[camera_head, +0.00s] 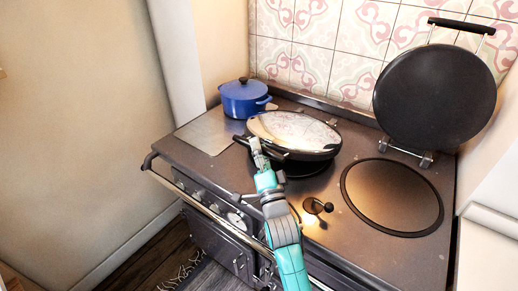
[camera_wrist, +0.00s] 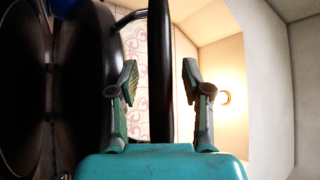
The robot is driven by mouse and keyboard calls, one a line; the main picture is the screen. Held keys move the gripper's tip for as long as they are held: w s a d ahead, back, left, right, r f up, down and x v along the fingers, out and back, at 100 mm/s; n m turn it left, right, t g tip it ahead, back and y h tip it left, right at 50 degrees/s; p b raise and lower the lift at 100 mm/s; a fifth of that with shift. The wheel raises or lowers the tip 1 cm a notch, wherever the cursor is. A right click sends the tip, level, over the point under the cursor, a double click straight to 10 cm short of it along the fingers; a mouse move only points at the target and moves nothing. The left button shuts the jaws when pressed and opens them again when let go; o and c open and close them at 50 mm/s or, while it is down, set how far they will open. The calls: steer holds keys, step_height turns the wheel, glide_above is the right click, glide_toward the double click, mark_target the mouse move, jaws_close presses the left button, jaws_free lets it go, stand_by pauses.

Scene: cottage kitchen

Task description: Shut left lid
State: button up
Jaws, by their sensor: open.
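The left lid (camera_head: 300,130) is a round, shiny lid on the range cooker. It is lowered to near flat, and a dark hotplate (camera_head: 308,168) shows below its front edge, so it looks slightly raised. My gripper (camera_head: 257,150) is at the lid's front left edge. In the wrist view my gripper (camera_wrist: 158,85) has its two fingers apart, with a dark bar (camera_wrist: 160,70), apparently the lid's handle, between them. Clear space shows on both sides of the bar. The dark lid (camera_wrist: 97,75) shows left of the fingers there.
The right lid (camera_head: 435,95) stands upright over its bare hotplate (camera_head: 392,196). A blue pot (camera_head: 243,100) sits at the back left, close to the left lid. A small dark knobbed object (camera_head: 317,206) is on the cooker top. A rail (camera_head: 215,218) runs along the front.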

steer(key=v, duration=1.1)
steer(key=shift+s+d+f, duration=0.1)
steer(key=shift+s, duration=0.25)
